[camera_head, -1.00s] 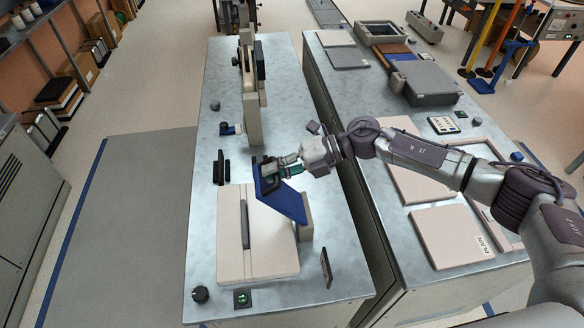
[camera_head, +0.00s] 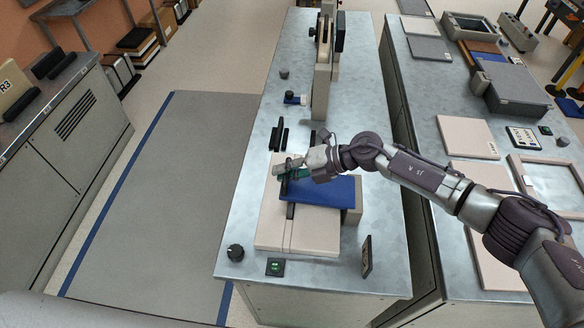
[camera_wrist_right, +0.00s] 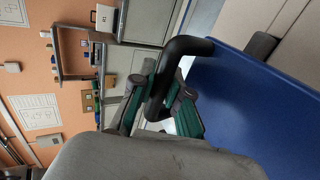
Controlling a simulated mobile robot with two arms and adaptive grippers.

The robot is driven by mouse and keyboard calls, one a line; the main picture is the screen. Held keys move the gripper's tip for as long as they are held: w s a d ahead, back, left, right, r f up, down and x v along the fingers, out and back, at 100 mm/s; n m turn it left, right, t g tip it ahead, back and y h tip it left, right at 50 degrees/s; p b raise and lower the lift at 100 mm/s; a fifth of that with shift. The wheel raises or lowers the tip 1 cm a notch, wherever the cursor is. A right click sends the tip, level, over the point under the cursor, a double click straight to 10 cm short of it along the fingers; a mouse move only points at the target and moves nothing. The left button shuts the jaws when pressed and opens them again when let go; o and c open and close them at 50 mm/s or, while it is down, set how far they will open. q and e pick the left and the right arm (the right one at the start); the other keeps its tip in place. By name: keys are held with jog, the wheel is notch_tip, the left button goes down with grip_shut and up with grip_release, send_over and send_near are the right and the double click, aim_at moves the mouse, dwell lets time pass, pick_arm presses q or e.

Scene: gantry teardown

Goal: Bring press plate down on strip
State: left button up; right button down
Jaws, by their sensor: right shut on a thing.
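The blue press plate (camera_head: 325,193) lies close to level over the beige press base (camera_head: 300,238), with its right edge at a beige block (camera_head: 353,207). The dark strip (camera_head: 290,211) runs lengthwise along the base and passes under the plate, which hides part of it. I cannot tell whether the plate touches the strip. My right gripper (camera_head: 285,170) is at the plate's left edge, shut on its black handle. The wrist view shows the gripper's green-padded fingers (camera_wrist_right: 160,115) around the black handle (camera_wrist_right: 165,80) beside the blue plate (camera_wrist_right: 255,110). My left gripper is out of view.
A black knob (camera_head: 235,252), a green-lit button box (camera_head: 275,267) and a small dark upright plate (camera_head: 367,255) stand near the bench's front. A tall beige fixture (camera_head: 322,80) stands farther back. A second bench with panels (camera_head: 466,137) is at right.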

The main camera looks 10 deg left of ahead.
jog(key=shift+a+f+b, duration=0.1)
jog(key=shift+f+b, duration=0.3)
jog(key=shift+f, duration=0.85)
jog(key=c, duration=1.5)
grip_release()
jog(key=o, duration=0.4)
jog(key=shift+d, duration=0.25)
jog(key=shift+c, duration=0.2)
jog(key=shift+r, duration=0.1)
jog(key=shift+a, duration=0.1)
jog(key=shift+r, duration=0.15)
jog(key=v, duration=1.2)
jog(key=shift+s, duration=0.1)
